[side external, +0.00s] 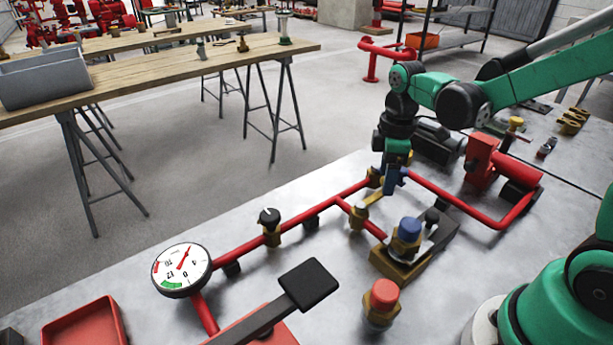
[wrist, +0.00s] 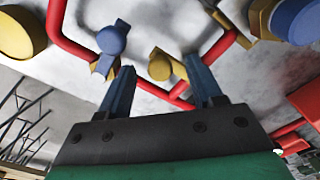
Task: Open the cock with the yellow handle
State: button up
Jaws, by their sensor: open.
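The yellow-handled cock (side external: 358,214) sits on a short branch of the red pipe, in the middle of the steel bench in the side view. In the wrist view its round yellow handle (wrist: 160,67) shows ahead of the palm, in the gap between the two blue fingers as the picture shows it. My gripper (side external: 391,186) points down close behind and to the right of the cock in the side view. It is open and holds nothing. I cannot tell whether a finger touches the cock or the pipe.
A cock with a dark knob (side external: 269,220) stands left along the red pipe (side external: 240,248). A blue-capped brass fitting (side external: 407,233) and a red-capped one (side external: 381,298) stand in front. A gauge (side external: 182,268), a black lever (side external: 308,284) and a red tray (side external: 85,327) lie to the left.

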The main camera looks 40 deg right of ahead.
grip_shut()
dwell(1.4)
